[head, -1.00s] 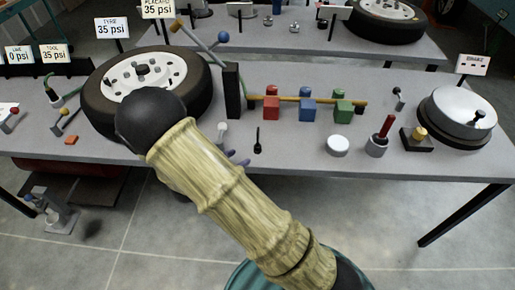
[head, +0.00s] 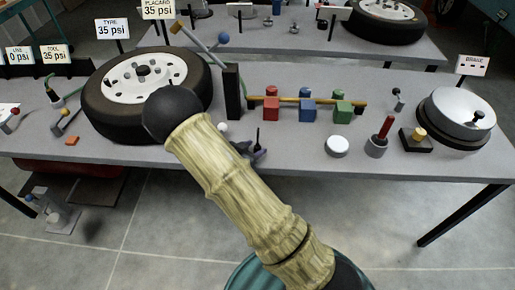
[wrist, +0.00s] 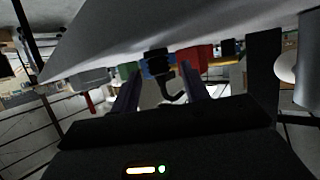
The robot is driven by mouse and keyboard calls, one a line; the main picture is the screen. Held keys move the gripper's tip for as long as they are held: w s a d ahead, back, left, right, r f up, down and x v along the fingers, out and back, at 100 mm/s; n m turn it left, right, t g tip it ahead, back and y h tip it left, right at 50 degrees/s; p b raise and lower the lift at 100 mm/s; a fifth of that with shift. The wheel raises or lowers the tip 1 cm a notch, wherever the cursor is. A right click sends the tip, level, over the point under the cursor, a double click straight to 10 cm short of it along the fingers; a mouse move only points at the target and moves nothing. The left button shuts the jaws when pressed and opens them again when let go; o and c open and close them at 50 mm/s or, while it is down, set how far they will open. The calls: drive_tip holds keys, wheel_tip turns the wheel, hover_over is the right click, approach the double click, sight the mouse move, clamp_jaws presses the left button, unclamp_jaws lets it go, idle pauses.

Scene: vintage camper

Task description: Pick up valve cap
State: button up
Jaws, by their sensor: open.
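My gripper (head: 250,150) is at the front edge of the table, partly hidden behind my arm in the head view. In the wrist view, my gripper (wrist: 159,82) is open, with its two dark fingers apart and nothing clamped. A small black piece with a thin upright stem (head: 258,138) stands by the fingertips at the table's front edge. In the wrist view, the black stem (wrist: 168,90) shows curved between the fingers. It may be the valve cap; I cannot tell for sure. A small white-topped knob (head: 223,127) stands just left of it.
A tire (head: 105,118) lies on the table (head: 300,150) at left. Red (head: 271,110), blue (head: 307,110) and green (head: 342,112) blocks stand behind the gripper. A white disc (head: 337,146), a red-handled cup (head: 377,146) and a brake drum (head: 440,105) are to the right.

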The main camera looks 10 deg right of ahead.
drive_tip(key=x, duration=0.2)
drive_tip(key=shift+w+d+f, duration=0.1)
drive_tip(key=shift+w+d, duration=0.1)
drive_tip(key=shift+c, duration=0.5)
clamp_jaws()
